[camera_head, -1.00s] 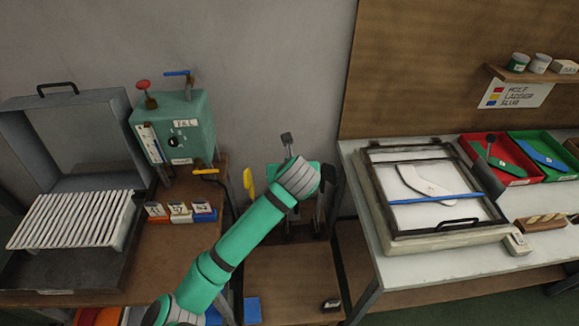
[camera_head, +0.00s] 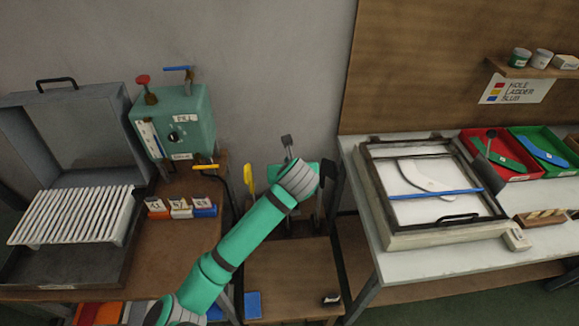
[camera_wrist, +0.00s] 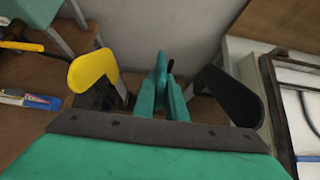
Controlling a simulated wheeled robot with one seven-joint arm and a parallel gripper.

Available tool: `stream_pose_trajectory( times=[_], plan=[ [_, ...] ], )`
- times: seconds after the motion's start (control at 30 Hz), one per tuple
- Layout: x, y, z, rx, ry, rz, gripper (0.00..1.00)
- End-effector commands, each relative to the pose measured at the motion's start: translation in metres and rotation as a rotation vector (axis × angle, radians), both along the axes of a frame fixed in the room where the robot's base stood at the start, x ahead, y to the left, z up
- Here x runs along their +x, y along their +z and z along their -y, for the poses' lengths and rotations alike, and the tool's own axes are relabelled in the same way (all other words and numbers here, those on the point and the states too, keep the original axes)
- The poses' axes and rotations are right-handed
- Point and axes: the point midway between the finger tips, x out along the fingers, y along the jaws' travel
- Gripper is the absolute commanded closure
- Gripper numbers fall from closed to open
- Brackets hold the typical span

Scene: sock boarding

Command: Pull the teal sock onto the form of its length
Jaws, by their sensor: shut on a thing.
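My gripper (camera_wrist: 161,84) is shut on a teal piece of cloth, the teal sock (camera_wrist: 160,62), of which only a narrow strip shows between and above the fingers. A yellow form (camera_wrist: 93,70) stands left of the gripper and a black form (camera_wrist: 229,95) stands right of it. In the head view the yellow form (camera_head: 248,179) and black form (camera_head: 329,181) flank my wrist. A grey upright piece (camera_head: 287,144) rises behind my gripper, its lower part hidden. My gripper covers the space between the forms, and I cannot tell whether the sock touches a form.
A teal machine (camera_head: 176,128) with levers and a slatted rack (camera_head: 75,216) stand at left. A framed light table (camera_head: 385,213) with a blue bar (camera_head: 436,194) is at right, beside a red tray (camera_head: 482,140) and a green tray (camera_head: 527,139). The low wooden surface (camera_head: 290,275) is largely clear.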

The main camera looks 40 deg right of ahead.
Motion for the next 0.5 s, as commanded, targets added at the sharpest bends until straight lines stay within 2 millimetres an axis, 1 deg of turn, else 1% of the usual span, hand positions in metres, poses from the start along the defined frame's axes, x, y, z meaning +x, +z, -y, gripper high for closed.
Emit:
stream_pose_trajectory(
  times=[0.5],
  plan=[
    [0.0005, -0.011, -0.0003, -0.001, 0.001, 0.001, 1.0]
  ],
)
